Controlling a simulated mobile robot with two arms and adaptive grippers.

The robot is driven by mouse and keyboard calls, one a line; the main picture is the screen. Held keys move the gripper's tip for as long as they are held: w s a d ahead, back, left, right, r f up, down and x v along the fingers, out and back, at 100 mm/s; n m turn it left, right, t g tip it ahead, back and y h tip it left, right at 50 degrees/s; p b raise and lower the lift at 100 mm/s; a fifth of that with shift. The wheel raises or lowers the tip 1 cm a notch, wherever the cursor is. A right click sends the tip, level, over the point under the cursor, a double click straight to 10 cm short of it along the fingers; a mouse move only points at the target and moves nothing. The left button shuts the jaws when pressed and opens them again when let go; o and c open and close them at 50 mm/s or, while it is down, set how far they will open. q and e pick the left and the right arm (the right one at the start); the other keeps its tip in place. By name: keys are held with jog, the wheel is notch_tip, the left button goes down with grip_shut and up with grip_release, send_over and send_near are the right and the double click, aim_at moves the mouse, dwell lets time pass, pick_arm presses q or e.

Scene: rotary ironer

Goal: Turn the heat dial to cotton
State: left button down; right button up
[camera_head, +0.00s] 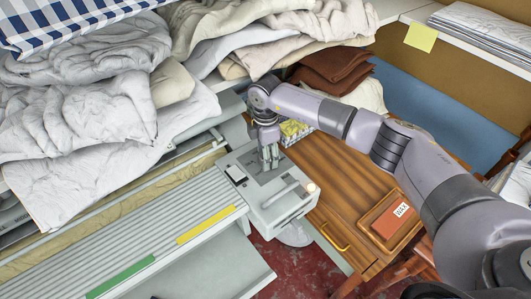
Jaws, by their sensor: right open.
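The ironer's grey control box (258,212) stands at the right end of the ironer, near the picture's centre. My right gripper (269,163) points down over the box's top face, fingers at or just above the panel. It is open and holds nothing that I can see. The heat dial cannot be made out; the gripper covers the part of the panel under it. A dark-and-white switch (235,173) sits left of the gripper. A pale bar handle (280,195) and a small round cream knob (312,188) are at the box's right side. My left gripper is out of view.
Piled grey and white linens (75,115) fill the left above the ribbed ironer table (150,235). Folded brown cloths (333,67) lie behind my right arm. Red floor (305,267) shows below.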

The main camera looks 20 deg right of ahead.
notch_tip(320, 180, up, 12)
dwell(0.7)
jog(key=shift+s+f, duration=0.1)
dwell(0.4)
